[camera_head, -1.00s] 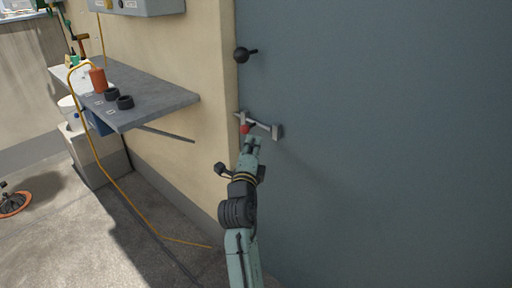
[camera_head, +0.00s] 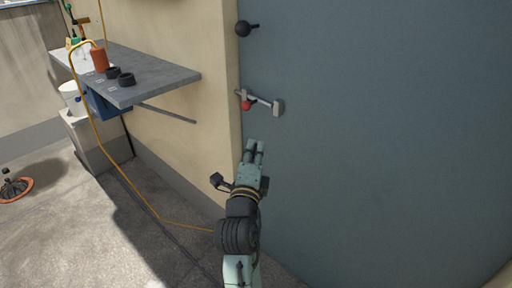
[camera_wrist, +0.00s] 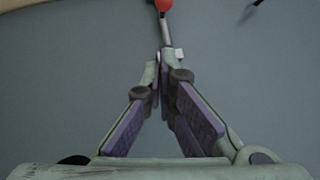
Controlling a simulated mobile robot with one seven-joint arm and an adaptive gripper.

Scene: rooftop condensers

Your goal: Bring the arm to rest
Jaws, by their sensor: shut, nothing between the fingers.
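My gripper (camera_head: 254,147) is shut and empty in the head view, in front of the blue-grey door (camera_head: 390,150) near its left edge. It sits just below the door's metal handle (camera_head: 264,100), which has a red knob (camera_head: 246,105) at its left end. A gap shows between the fingertips and the handle in the head view. In the wrist view my fingers (camera_wrist: 164,62) come together at the tips, and the red knob (camera_wrist: 163,5) shows at the top edge, with part of the handle hidden behind the fingers.
A grey shelf (camera_head: 160,77) on the left wall holds an orange container (camera_head: 99,60) and two black rings. A yellow hose (camera_head: 117,172) hangs to the floor. Open floor lies at lower left.

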